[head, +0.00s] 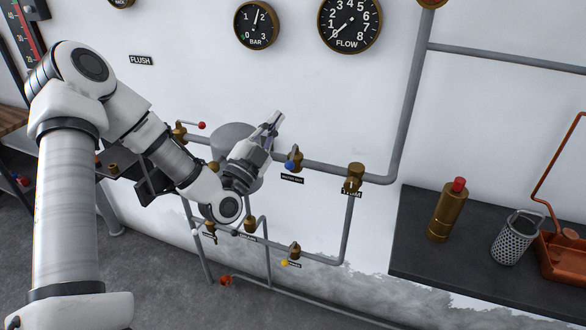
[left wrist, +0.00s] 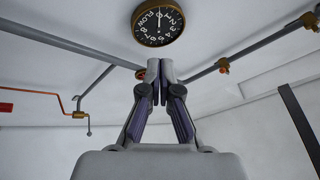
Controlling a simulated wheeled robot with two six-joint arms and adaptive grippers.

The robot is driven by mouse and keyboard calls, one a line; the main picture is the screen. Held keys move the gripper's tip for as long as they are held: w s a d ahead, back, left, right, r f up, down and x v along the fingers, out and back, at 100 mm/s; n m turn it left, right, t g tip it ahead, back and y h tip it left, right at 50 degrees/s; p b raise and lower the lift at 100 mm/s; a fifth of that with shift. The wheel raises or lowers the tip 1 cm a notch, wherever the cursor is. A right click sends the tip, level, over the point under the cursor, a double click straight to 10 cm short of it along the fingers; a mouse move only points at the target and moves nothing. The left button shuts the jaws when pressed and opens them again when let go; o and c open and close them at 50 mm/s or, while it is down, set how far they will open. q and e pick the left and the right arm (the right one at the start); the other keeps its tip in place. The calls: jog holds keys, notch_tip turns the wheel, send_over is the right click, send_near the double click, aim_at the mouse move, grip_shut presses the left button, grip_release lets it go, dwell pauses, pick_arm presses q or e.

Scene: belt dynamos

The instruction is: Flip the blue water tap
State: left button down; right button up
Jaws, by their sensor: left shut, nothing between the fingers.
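The blue water tap (head: 290,165) is a blue knob on a brass valve on the grey wall pipe, above a small black label. My left gripper (head: 275,119) comes in from the left in the head view, its fingers angled up and to the right. It is shut and empty. In that view the fingertips appear just above and left of the blue tap; I see no contact. In the left wrist view the closed fingers (left wrist: 161,70) point at the wall, and the blue tap cannot be made out. My right gripper is not in view.
A red-handled tap (head: 201,125) and a yellow one (head: 285,263) sit on nearby pipes. A grey tank (head: 230,131) is behind my arm. A dark counter (head: 410,235) at right holds a brass bottle (head: 447,212) and a perforated cup (head: 513,240). Gauges hang above.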

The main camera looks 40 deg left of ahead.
aim_at(292, 155)
pick_arm(q)
jog(key=s+d+f+m+g+p, duration=0.1)
jog(key=s+d+f+m+g, duration=0.25)
jog(key=f, duration=0.35)
jog(key=s+d+f+m+g+p, duration=0.2)
jog(key=s+d+f, duration=0.15)
jog(key=f, duration=0.35)
jog(key=w+a+f+p, duration=0.1)
jog(key=w+a+p, duration=0.2)
jog(key=w, duration=0.7)
jog(key=shift+w+a, duration=0.3)
jog(key=shift+a, duration=0.5)
jog(key=shift+d, duration=0.1)
jog(key=shift+p, duration=0.35)
